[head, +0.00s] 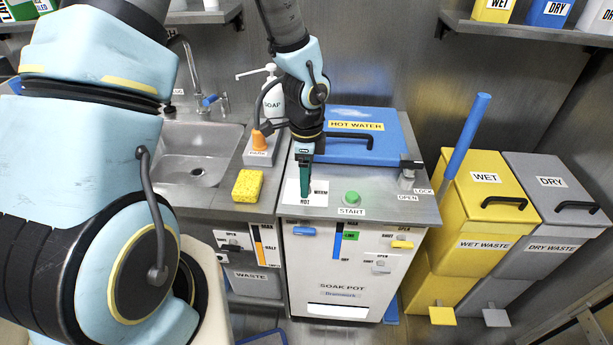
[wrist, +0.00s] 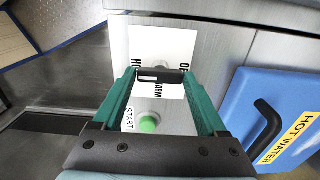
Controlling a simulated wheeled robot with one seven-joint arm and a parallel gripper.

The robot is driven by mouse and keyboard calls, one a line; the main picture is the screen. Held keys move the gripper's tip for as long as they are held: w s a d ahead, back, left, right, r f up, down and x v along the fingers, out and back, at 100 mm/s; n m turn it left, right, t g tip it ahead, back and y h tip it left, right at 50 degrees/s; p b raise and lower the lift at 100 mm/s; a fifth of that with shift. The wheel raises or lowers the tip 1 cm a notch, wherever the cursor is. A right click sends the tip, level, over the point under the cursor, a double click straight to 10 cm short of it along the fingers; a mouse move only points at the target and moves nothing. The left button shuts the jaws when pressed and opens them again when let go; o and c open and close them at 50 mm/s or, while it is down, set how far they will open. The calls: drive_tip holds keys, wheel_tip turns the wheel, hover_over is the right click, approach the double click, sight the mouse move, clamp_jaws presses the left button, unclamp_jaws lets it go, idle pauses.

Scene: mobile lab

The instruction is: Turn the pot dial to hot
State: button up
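The pot dial (wrist: 160,76) is a dark bar with a white mark near its left end in the wrist view. It sits on a white label plate (wrist: 172,42) on top of the soak pot (head: 340,275). In the wrist view HOT is left of the dial, WARM is below it and the partly hidden OFF is to its right. The white mark is on the HOT side. My gripper (head: 305,196) reaches down over the plate. Its teal fingers (wrist: 160,74) stand at both ends of the dial and appear to touch it. In the head view the gripper hides the dial.
A yellow sponge (head: 247,186), soap bottle (head: 272,100) and sink (head: 195,160) are left; yellow (head: 470,215) and grey bins (head: 550,220) are right.

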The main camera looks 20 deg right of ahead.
drive_tip(key=o, duration=0.4)
drive_tip(key=shift+c, duration=0.2)
wheel_tip(320, 180, up, 11)
idle(0.3)
drive_tip(key=shift+f, duration=0.1)
drive_tip(key=a+r+n, duration=0.2)
drive_tip(key=a+n, duration=0.9)
drive_tip(key=a, duration=0.1)
drive_tip(key=a+r+n+t, duration=0.1)
drive_tip(key=a+r+n, duration=0.2)
drive_tip(key=a+n, duration=0.8)
drive_tip(key=shift+w+a+t, duration=0.3)
drive_tip(key=shift+w+a, duration=0.05)
drive_tip(key=shift+a, duration=0.9)
